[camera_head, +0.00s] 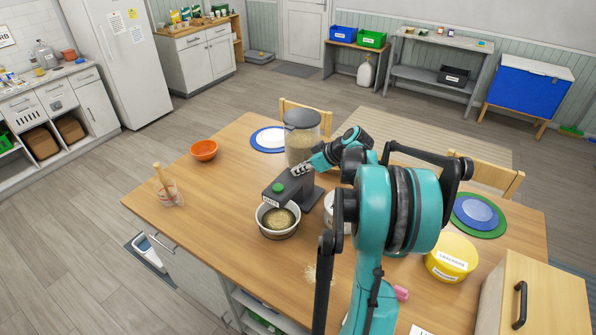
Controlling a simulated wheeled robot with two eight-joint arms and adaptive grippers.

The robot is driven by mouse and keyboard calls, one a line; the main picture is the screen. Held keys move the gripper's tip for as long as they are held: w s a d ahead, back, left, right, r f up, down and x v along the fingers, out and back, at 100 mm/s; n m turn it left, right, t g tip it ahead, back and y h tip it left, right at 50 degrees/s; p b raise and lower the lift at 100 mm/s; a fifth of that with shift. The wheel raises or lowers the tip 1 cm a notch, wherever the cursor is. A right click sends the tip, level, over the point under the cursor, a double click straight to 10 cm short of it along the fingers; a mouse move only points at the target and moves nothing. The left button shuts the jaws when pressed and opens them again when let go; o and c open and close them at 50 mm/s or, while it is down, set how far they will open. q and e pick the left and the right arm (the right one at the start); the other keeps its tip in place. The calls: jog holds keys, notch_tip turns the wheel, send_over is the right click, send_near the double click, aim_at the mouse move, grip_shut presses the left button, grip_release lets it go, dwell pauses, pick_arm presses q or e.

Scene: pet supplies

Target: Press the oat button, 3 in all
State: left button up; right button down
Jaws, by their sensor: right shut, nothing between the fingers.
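A dispenser with a clear hopper (303,137) of pale grain and a dark grey base (296,197) stands on the wooden table. A green button (278,187) sits on top of its front part. A metal bowl (267,229) under the spout holds some oats (280,219). My right gripper (296,171) is shut and empty, just behind and to the right of the green button, above the base. I cannot tell whether it touches the dispenser. My right arm hides part of the table behind it. My left gripper is out of view.
An orange bowl (204,150) and a glass with a wooden tool (169,192) stand at the left. A yellow tub (451,258), a blue plate on a green plate (478,218) and a wooden box (535,298) are at the right. Spilled oats (318,273) lie near the front.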

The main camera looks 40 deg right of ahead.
jog(key=shift+d+r+p, duration=0.15)
jog(key=shift+r+p, duration=0.35)
jog(key=shift+r, duration=0.25)
send_over(276, 186)
jog(key=s, duration=0.3)
jog(key=f, duration=0.7)
jog(key=shift+d, duration=0.4)
notch_tip(276, 186, down, 3)
jog(key=shift+w+f, duration=0.1)
jog(key=shift+f, duration=0.45)
